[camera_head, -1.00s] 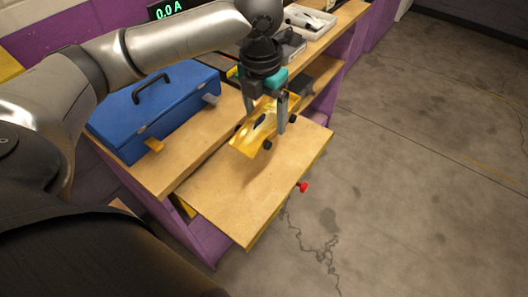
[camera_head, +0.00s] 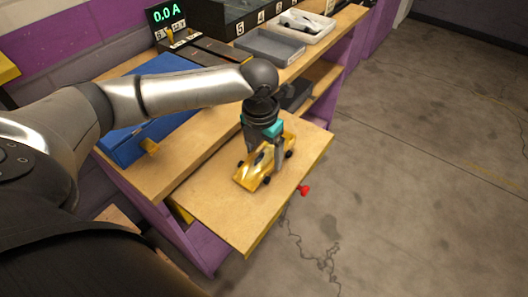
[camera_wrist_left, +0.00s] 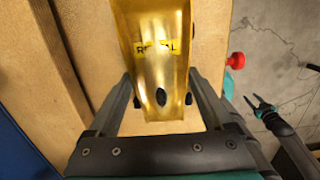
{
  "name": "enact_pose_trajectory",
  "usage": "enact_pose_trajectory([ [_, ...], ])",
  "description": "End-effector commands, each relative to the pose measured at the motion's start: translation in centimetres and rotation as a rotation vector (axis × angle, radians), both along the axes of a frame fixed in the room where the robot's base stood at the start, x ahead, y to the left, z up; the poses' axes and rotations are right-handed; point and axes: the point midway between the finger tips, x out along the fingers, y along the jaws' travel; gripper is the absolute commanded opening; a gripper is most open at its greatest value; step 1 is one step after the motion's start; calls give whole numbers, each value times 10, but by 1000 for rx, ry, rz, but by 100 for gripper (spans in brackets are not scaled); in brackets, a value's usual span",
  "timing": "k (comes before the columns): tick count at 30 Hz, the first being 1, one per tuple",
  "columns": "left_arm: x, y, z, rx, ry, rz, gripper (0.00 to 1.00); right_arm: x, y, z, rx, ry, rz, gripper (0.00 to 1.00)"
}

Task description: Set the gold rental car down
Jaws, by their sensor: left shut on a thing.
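The gold rental car (camera_head: 256,172) has black wheels and is level over the pull-out wooden board (camera_head: 235,220). I cannot tell whether its wheels touch the board. My left gripper (camera_head: 265,160) points down and is shut on the car's sides. In the left wrist view the gold car (camera_wrist_left: 157,60) sits between the two fingers, with a yellow label partly reading "RENTAL". My right gripper (camera_wrist_left: 257,103) shows small at the right of the left wrist view, its fingers apart and empty, over the floor.
A blue toolbox (camera_head: 135,140) stands left on the upper bench. A grey tray (camera_head: 270,47) and a white tray (camera_head: 305,24) lie at the back. A red knob (camera_head: 304,190) sticks out at the board's right edge. The board's front is clear.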

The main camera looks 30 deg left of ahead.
Motion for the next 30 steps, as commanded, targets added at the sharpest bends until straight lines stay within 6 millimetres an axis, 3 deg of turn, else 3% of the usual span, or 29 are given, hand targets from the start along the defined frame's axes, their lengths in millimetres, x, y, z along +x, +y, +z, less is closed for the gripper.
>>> enact_pose_trajectory([
  [4,0,0,-2,-1,0,0,18,0,0,1,0,-1,0,50],
  [5,0,0,-3,-1,0,0,86,0,0,1,0,-1,0,50],
  [9,0,0,-3,-1,0,0,100,0,0,1,0,-1,0,50],
  [16,0,0,-2,0,0,0,100,1,0,0,0,-1,0,50],
  [20,0,0,9,0,-2,0,100,1,0,3,0,-1,0,50],
  [30,-5,0,80,0,-4,-1,100,1,0,21,0,-1,0,50],
])
